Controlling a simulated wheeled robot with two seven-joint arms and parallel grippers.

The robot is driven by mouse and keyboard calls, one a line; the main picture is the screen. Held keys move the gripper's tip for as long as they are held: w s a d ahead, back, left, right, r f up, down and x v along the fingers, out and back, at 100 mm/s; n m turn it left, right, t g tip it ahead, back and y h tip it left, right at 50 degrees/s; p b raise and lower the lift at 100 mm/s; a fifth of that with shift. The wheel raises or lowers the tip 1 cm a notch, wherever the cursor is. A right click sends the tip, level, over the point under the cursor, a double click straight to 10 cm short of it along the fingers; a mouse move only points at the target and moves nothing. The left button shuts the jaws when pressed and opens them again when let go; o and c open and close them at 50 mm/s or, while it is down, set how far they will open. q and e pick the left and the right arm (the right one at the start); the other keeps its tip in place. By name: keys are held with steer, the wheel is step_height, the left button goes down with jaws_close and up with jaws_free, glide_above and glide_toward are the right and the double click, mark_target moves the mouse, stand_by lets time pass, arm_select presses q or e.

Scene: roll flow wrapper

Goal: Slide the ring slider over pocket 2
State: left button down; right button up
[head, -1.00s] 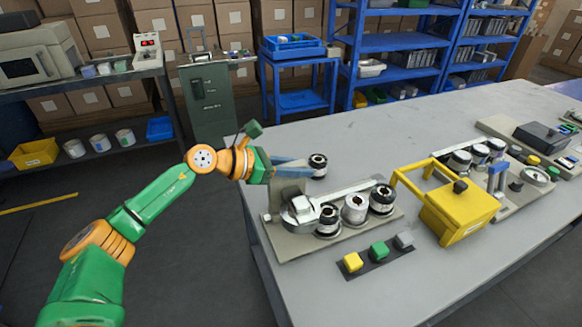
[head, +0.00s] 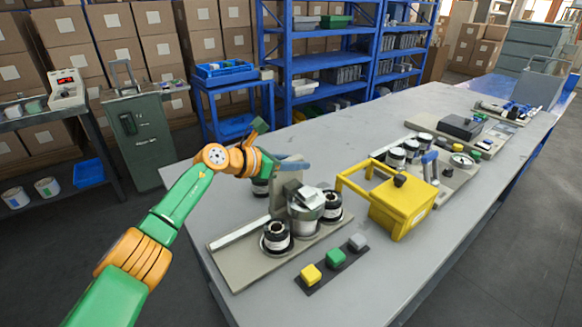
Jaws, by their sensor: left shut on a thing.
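The ring slider (head: 308,198) is a grey ring-shaped piece with a pale block on top. It sits over the middle of three spools in a row on the grey base plate (head: 235,262). A black-and-white spool (head: 277,238) stands to its left and another (head: 331,206) to its right. The white spool (head: 304,224) under the ring shows only in part. My left gripper (head: 291,168) reaches in from the left behind the slider and is shut on it. The exact grip is hidden by a grey upright plate (head: 284,199). My right gripper is out of view.
A yellow box with a handle (head: 402,210) stands close to the right. A strip with yellow, green and grey buttons (head: 335,258) lies in front. More fixtures (head: 440,165) are farther right.

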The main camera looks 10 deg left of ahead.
arm_select(q)
steer(key=c, duration=0.7)
jaws_free()
steer(key=b+v, duration=0.1)
steer(key=v, duration=0.6)
steer(key=shift+s+r, duration=0.1)
steer(key=shift+r, duration=0.05)
